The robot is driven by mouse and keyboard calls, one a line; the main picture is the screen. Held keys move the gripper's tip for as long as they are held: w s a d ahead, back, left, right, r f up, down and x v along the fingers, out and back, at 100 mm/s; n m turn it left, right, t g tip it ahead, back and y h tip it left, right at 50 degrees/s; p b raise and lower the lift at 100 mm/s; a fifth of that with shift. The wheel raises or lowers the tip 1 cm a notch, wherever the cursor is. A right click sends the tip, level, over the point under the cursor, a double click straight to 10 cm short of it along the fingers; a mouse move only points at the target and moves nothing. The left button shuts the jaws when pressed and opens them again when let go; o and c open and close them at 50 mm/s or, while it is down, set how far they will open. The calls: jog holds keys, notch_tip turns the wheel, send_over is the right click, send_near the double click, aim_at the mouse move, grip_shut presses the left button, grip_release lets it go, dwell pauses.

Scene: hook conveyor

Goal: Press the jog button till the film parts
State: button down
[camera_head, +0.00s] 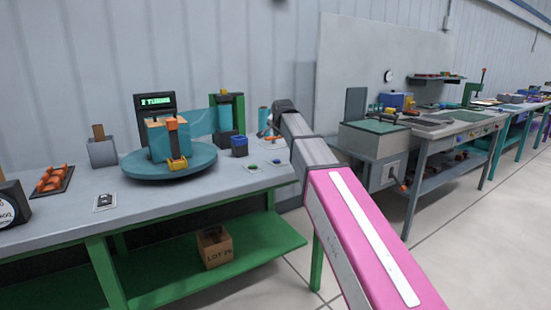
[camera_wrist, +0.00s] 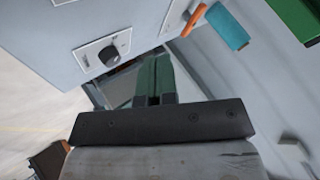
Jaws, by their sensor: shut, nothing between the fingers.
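A green button (camera_head: 251,166) and a blue button (camera_head: 274,161) sit on small plates at the bench's right end; I cannot tell which is the jog button. A boxed load (camera_head: 165,142) with orange and yellow parts stands on the round turntable (camera_head: 140,172). Teal see-through film (camera_head: 198,122) spans from the load toward the green mast (camera_head: 239,112). My gripper (camera_wrist: 154,68) is shut and empty in the wrist view, pointing past a grey panel with a black knob (camera_wrist: 109,55). In the head view my arm hides it; no contact with a button is visible.
A display (camera_head: 155,100) behind the load reads "TURNS" after an unclear digit. A grey machine (camera_head: 375,138) and another bench stand right, across a floor gap.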

aim_at(278, 160)
dwell(0.4)
jog(key=shift+f, duration=4.4)
jog(key=shift+f, duration=0.4)
